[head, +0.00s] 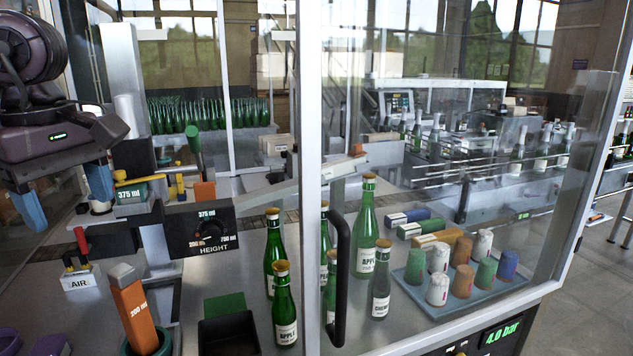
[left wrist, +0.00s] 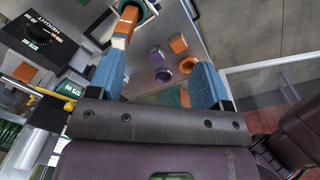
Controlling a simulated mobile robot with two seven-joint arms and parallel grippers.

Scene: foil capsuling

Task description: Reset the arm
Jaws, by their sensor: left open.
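My left gripper (head: 64,197) hangs at the upper left of the head view, a dark purple body with two blue fingers set apart. Nothing shows between the fingers. Its right fingertip appears close to the grey "375 ml" block (head: 131,197) in the head view; I cannot tell whether they touch. In the left wrist view the open gripper (left wrist: 156,84) has its left finger near an orange "200 ml" block (left wrist: 124,24). That block also shows in the head view (head: 135,312), upright in a green holder. My right gripper is not in view.
The black HEIGHT dial box (head: 200,230) stands right of the gripper. The AIR valve (head: 80,275) with a red lever is below it. Green bottles (head: 285,315) stand by the glass door frame (head: 310,150). A blue tray (head: 460,303) holds several capsules.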

